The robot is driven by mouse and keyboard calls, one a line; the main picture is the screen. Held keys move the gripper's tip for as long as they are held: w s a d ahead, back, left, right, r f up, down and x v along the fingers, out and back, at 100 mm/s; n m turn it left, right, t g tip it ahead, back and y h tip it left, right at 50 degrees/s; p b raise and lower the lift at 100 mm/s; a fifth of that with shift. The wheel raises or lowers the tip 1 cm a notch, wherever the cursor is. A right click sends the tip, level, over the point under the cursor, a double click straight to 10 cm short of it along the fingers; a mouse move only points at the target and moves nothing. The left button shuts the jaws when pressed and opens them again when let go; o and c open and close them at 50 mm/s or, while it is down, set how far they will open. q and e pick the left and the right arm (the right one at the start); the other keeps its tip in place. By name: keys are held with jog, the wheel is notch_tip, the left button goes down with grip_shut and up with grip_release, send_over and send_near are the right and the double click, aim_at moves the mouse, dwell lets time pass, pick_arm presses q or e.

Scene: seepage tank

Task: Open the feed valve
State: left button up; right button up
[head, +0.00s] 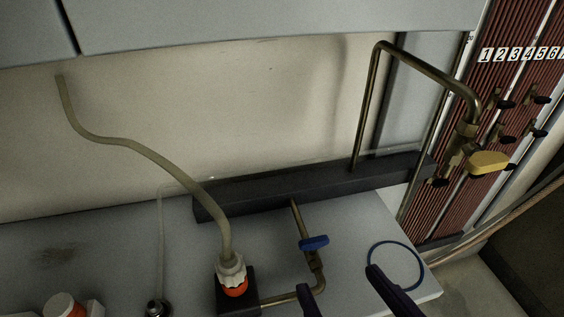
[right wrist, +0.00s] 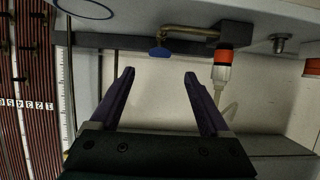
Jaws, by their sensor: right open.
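A small valve with a blue handle (head: 314,243) sits on a brass pipe (head: 301,222) above the grey bench top. The blue handle also shows in the right wrist view (right wrist: 160,53), just beyond the gap between the fingertips. A second valve with a yellow handle (head: 488,162) hangs at the end of a bent brass pipe at the right. The frames do not label either as the feed valve. My right gripper (head: 340,280) is open and empty, its fingers apart, near the blue handle and not touching it. It also shows in the right wrist view (right wrist: 159,75). My left gripper is not in view.
A white and orange fitting (head: 233,274) with a pale hose (head: 155,158) stands left of the blue valve. A dark bar (head: 310,185) runs behind. A blue ring (head: 395,265) is on the bench's right. Numbered tubes (head: 520,54) stand far right.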

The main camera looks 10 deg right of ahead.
aim_at(315, 240)
jog(key=x, duration=0.8)
grip_shut()
dwell(0.5)
